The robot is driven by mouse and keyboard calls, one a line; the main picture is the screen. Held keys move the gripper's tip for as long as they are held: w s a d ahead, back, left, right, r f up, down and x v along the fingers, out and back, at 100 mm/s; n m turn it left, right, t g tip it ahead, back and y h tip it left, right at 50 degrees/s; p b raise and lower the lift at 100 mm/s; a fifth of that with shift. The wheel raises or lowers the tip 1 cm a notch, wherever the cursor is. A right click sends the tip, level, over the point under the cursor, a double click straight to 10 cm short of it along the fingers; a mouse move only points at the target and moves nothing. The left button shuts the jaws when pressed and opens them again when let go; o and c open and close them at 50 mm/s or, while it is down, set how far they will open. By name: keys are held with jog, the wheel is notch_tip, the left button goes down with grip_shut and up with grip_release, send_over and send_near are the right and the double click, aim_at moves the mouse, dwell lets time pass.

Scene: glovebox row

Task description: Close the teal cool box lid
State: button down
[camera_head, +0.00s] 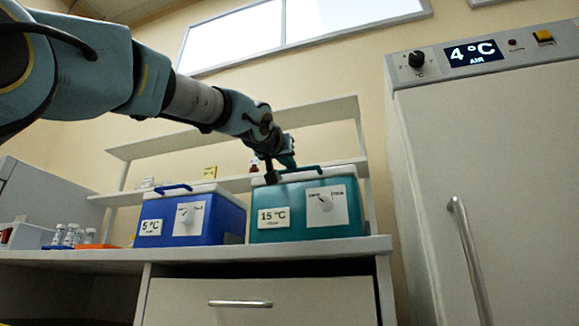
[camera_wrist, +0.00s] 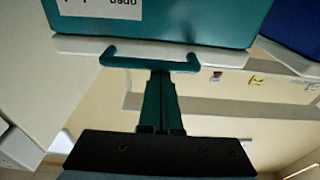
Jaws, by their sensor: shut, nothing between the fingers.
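The teal cool box (camera_head: 292,235) stands on the counter with a "15 °C" label and a dial panel on its front; it also shows in the wrist view (camera_wrist: 215,22). Its white lid (camera_head: 335,173) lies across the top, looking flat on the box, with no clear gap in view. The lid's teal handle (camera_wrist: 118,62) is a bar along the lid's edge in the wrist view. My gripper (camera_wrist: 160,74) is shut and empty, its fingertips right at the middle of the handle; I cannot tell if they touch. In the head view my gripper (camera_head: 289,164) is above the lid.
A blue cool box (camera_head: 160,212) marked "5 °C" stands close on the left. Vials (camera_head: 70,234) and an orange rack sit farther left on the counter (camera_head: 300,253). A shelf (camera_head: 230,180) runs behind. A tall white cabinet (camera_head: 500,160) stands at the right.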

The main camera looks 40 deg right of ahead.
jog(key=shift+w+d+f+b, duration=0.15)
jog(key=shift+f+b, duration=0.3)
jog(key=shift+f, duration=0.85)
jog(key=shift+r+p, duration=0.5)
jog(key=shift+r, duration=0.1)
notch_tip(320, 180, up, 5)
jog(key=s+a+p, duration=0.1)
jog(key=a+p, duration=0.1)
jog(key=p, duration=0.2)
jog(key=s+a+f+b, duration=0.3)
jog(key=a+f, duration=0.2)
jog(key=f, duration=0.2)
jog(key=shift+s+f+b, duration=0.3)
jog(key=shift+f+b, duration=0.05)
